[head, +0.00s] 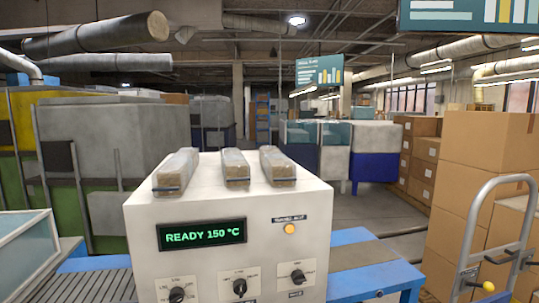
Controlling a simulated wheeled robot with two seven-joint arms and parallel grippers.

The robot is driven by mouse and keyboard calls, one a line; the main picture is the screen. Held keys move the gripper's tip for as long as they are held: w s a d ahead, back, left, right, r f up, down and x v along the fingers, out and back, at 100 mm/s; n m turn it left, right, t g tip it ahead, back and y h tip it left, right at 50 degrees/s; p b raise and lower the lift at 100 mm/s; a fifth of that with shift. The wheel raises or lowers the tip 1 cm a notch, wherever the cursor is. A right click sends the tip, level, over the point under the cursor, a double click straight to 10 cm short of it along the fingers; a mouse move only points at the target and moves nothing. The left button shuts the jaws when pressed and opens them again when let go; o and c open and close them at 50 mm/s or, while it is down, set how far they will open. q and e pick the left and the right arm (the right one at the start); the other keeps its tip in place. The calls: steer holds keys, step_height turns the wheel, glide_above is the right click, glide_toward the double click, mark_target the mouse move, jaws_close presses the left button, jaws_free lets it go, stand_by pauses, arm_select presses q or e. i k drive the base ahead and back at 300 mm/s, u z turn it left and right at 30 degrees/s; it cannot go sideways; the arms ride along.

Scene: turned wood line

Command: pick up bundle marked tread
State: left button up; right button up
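Three wrapped bundles lie side by side on the flat top of a white machine. They are the left bundle (175,172), the middle bundle (236,170) and the right bundle (277,167). Each is long, has a brownish near end under clear-looking wrap, and carries a thin dark band near that end. I cannot read any mark on them, so I cannot tell which is the tread bundle. Neither of my grippers is in view.
The white machine (200,208) has a display (202,234) reading "READY 150 °C", knobs and an orange button (290,229). It stands over a blue-framed conveyor (372,261). Stacked cartons (480,170) and a hand truck (483,225) stand at the right.

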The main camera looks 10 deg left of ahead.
mark_target(236, 170)
steer(key=u, duration=0.05)
steer(key=i, duration=0.8)
steer(key=u, duration=0.65)
